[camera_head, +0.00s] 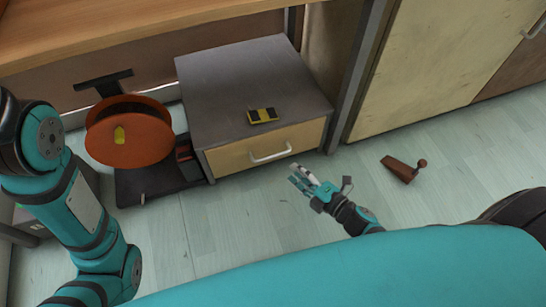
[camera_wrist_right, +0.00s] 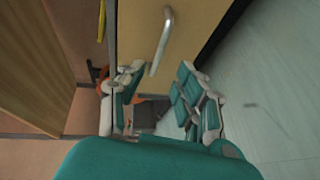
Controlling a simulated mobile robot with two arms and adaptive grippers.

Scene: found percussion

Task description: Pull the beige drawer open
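The beige drawer (camera_head: 233,159) is the front of a low grey cabinet (camera_head: 235,80). It looks shut, with its front flush with the cabinet. Its pale curved handle (camera_head: 271,155) is on the drawer's face. In the right wrist view the beige front (camera_wrist_right: 140,25) and the handle (camera_wrist_right: 163,40) lie just beyond the fingertips. My right gripper (camera_head: 300,177) is in front of the drawer, right of the handle and apart from it. In the wrist view its fingers (camera_wrist_right: 158,75) are spread with nothing between them. My left arm shows at the left, but its gripper is out of view.
A yellow and black block (camera_head: 262,116) lies on the cabinet top. An orange reel (camera_head: 130,135) stands left of the cabinet. A brown wooden object (camera_head: 402,168) lies on the floor at the right. The floor (camera_head: 240,215) before the drawer is clear.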

